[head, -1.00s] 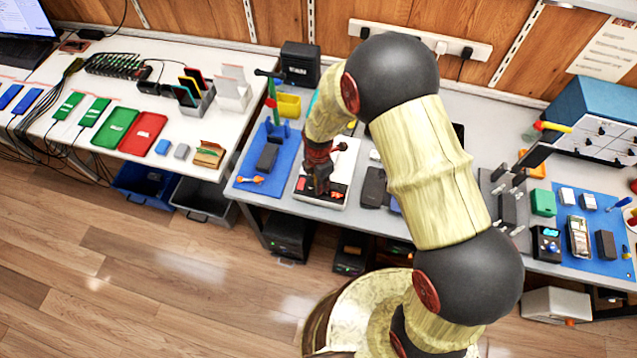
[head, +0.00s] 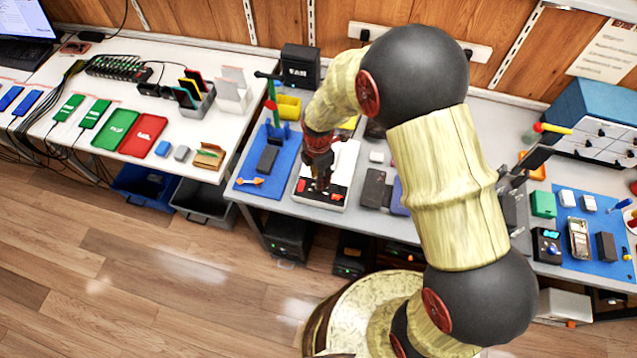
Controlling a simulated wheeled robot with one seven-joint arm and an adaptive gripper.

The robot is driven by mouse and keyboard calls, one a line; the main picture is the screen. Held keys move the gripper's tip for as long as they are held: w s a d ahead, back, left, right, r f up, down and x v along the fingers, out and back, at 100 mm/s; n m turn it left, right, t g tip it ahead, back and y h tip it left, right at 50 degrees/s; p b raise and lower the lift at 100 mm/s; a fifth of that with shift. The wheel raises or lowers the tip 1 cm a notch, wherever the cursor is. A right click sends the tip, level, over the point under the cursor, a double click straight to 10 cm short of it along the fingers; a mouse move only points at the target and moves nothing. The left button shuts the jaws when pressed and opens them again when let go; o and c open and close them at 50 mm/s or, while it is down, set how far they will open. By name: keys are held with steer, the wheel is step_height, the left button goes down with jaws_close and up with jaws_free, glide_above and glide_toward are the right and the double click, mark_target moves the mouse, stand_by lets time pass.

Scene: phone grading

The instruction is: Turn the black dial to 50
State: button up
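A white device (head: 343,165) with a black front strip and small red parts stands near the front edge of the middle bench. My gripper (head: 322,186) points down over that black strip, its dark fingers at or just above it. The fingers are too small and dark to show a gap or a grip. I cannot make out a black dial or any scale marks; the gripper covers part of the strip.
A blue mat (head: 259,188) with a dark block lies left of the device. Dark phones (head: 374,187) lie to its right. A black box with a blue display (head: 546,245) stands farther right. My arm hides the middle of the bench.

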step_height(320, 180, up, 6)
steer(key=shift+r, duration=0.25)
stand_by(0.5)
